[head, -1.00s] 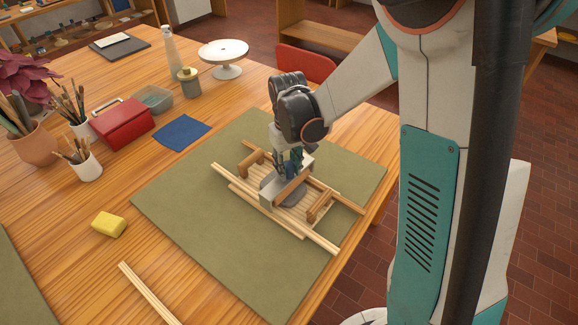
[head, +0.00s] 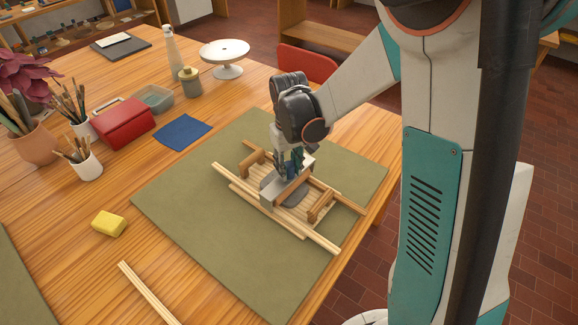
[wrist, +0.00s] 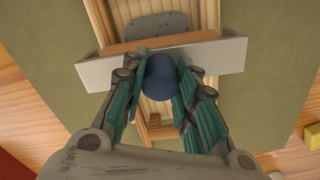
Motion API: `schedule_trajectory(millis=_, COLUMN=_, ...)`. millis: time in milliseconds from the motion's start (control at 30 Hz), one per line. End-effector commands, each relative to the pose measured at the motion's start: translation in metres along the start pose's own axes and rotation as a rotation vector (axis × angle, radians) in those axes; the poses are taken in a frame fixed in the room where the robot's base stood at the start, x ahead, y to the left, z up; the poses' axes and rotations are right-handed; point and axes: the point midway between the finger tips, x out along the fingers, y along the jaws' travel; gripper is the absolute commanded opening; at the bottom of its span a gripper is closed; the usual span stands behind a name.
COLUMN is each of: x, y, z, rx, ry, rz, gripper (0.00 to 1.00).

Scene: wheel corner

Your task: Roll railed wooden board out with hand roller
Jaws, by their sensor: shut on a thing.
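The railed wooden board (head: 292,214) lies on the green mat, with long pale rails along its sides and wooden crosspieces near both ends. A flat grey slab (head: 269,182) lies on the board, partly hidden by the hand roller; it also shows in the wrist view (wrist: 158,23). The hand roller (head: 294,188) has a pale grey frame, a wooden roller and a blue handle (wrist: 160,78). My gripper (head: 290,160) is above the board, its teal fingers shut on the blue handle. The roller lies across the slab; whether it touches cannot be told.
The green mat (head: 190,215) has free room around the board. A yellow sponge (head: 108,224) and a pale wooden strip (head: 148,292) lie to the left. A blue cloth (head: 181,131), red box (head: 122,122) and brush pots stand farther back. The table edge is close on the right.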

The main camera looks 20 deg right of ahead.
Motion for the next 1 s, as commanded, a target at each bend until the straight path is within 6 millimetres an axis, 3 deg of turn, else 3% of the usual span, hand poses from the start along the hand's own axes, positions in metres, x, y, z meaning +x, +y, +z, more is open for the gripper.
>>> schedule_trajectory(millis=1000, x=0.000, y=-0.007, z=-0.017, rx=0.000, ry=0.001, rz=-0.001, gripper=0.00)
